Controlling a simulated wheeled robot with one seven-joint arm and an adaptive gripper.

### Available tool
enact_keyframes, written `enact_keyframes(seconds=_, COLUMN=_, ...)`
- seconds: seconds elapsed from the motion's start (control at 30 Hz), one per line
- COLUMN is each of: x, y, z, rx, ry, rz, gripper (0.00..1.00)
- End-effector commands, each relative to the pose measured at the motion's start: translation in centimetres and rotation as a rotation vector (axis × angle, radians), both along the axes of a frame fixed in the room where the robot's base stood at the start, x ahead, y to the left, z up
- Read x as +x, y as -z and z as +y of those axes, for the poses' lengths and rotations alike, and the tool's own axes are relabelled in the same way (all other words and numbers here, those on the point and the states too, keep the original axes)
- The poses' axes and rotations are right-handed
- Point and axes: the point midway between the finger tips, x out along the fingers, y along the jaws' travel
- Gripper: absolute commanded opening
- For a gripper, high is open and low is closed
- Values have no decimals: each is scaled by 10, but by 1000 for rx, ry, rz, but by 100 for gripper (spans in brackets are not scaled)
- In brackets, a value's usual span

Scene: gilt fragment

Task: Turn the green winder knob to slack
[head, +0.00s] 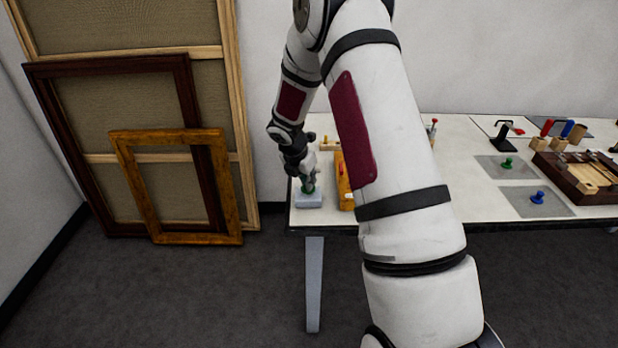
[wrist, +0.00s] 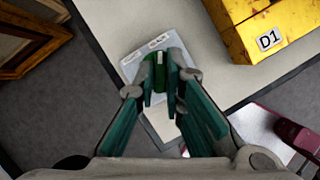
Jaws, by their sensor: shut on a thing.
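The green winder knob (wrist: 159,74) stands on a pale grey block (wrist: 129,66) near the left end of the table. In the wrist view the knob sits between my gripper's (wrist: 161,88) two teal finger pads, which are closed on its sides from above. A white mark shows on top of the knob. The block carries small white labels, too small to read for certain. In the head view my gripper (head: 308,181) points down over the block (head: 308,201), and the knob (head: 307,188) is mostly hidden by the fingers.
A yellow box labelled D1 (wrist: 252,28) stands right beside the block. The table's (head: 470,204) front and left edges are close. Wooden frames (head: 178,238) lean on the wall at left. Grey mats with a green knob (head: 507,162) and blue knob (head: 538,198) lie farther right.

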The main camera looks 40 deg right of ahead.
Motion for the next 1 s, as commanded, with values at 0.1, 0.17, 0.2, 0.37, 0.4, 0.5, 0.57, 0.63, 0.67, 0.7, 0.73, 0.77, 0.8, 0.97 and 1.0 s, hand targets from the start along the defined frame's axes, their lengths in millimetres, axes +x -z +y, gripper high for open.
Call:
enact_keyframes(seconds=0.1, x=-4, y=-1, z=-2, rx=1, ry=-107, rz=1, gripper=0)
enact_keyframes(seconds=0.17, x=-4, y=-1, z=-2, rx=2, ry=-161, rz=1, gripper=0)
enact_keyframes(seconds=0.2, x=-4, y=-1, z=-2, rx=1, ry=-196, rz=2, gripper=0)
enact_keyframes(seconds=0.37, x=-5, y=-1, z=-3, rx=1, ry=-324, rz=0, gripper=0)
enact_keyframes(seconds=0.4, x=-5, y=-1, z=-3, rx=1, ry=-352, rz=1, gripper=0)
enact_keyframes(seconds=0.5, x=-4, y=0, z=-3, rx=1, ry=-416, rz=0, gripper=0)
enact_keyframes(seconds=0.57, x=-4, y=0, z=-3, rx=1, ry=-449, rz=1, gripper=0)
enact_keyframes(seconds=0.63, x=-4, y=0, z=-3, rx=1, ry=-480, rz=0, gripper=0)
enact_keyframes(seconds=0.67, x=-4, y=0, z=-4, rx=1, ry=-491, rz=0, gripper=0)
enact_keyframes(seconds=0.7, x=-4, y=0, z=-4, rx=0, ry=-505, rz=-1, gripper=0)
enact_keyframes(seconds=0.73, x=-4, y=0, z=-4, rx=0, ry=-515, rz=0, gripper=0)
enact_keyframes(seconds=0.77, x=-3, y=0, z=-3, rx=0, ry=-524, rz=0, gripper=0)
enact_keyframes(seconds=0.8, x=-3, y=0, z=-3, rx=0, ry=-534, rz=0, gripper=0)
enact_keyframes(seconds=0.97, x=-3, y=0, z=-4, rx=-1, ry=-556, rz=-1, gripper=0)
enact_keyframes(seconds=1.0, x=-3, y=0, z=-4, rx=-1, ry=-559, rz=1, gripper=0)
